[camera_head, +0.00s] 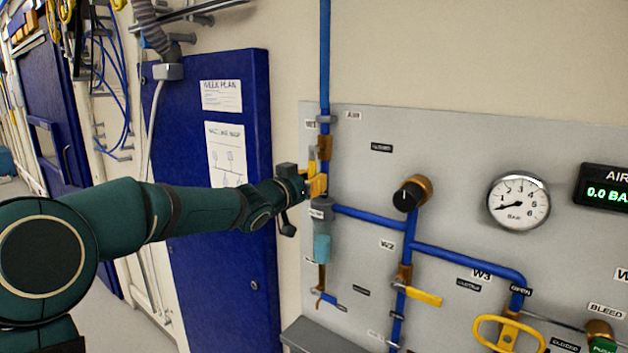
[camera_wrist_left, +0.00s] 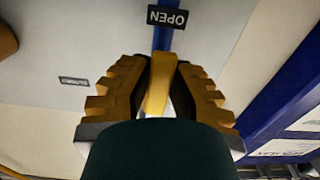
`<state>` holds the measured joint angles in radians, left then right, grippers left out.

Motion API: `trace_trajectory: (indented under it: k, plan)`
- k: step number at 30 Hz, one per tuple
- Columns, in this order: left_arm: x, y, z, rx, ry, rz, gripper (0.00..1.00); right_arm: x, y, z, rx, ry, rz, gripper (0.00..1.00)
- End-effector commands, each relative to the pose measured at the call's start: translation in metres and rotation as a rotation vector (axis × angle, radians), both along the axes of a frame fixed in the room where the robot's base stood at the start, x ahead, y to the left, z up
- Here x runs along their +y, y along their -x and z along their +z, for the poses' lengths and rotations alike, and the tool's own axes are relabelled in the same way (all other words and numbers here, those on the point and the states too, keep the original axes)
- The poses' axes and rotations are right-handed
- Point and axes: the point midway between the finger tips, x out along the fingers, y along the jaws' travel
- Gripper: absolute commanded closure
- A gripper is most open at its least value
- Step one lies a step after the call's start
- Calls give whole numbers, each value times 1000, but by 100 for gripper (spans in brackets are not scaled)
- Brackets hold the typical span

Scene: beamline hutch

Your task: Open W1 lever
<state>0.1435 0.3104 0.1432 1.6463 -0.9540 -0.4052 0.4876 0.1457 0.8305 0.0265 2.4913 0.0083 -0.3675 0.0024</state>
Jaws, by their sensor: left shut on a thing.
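The W1 valve has a brass body (camera_head: 325,146) on the vertical blue pipe, just below the W1 label (camera_head: 311,124). Its yellow lever (camera_head: 311,162) shows beside the pipe, partly hidden by my gripper. My left gripper (camera_head: 315,185) is at the lever, reaching in from the left. In the left wrist view the yellow lever (camera_wrist_left: 158,84) stands between the two ridged fingers, and the gripper is shut on it. An OPEN label (camera_wrist_left: 167,17) appears upside down by the blue pipe there. A CLOSED label (camera_head: 381,148) is right of the valve. My right gripper is not in view.
A black-knobbed regulator (camera_head: 411,194), a pressure gauge (camera_head: 518,203) and an air display (camera_head: 606,188) are on the grey panel (camera_head: 450,150). The W2 lever (camera_head: 422,296) and W3 handle (camera_head: 490,330) sit lower right. A blue cabinet (camera_head: 215,270) stands behind my arm.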

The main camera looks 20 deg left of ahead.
Motion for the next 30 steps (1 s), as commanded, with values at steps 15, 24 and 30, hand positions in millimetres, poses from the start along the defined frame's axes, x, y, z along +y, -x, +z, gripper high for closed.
trace_trajectory:
  k: [15, 24, 30]
  plan:
    - [1, 0, 2, -6, -6, 2, 50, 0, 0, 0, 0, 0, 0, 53]
    - [1, 0, 1, -3, -6, 1, 50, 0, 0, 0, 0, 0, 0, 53]
    - [8, 16, 1, -2, -7, 3, 50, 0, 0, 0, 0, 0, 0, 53]
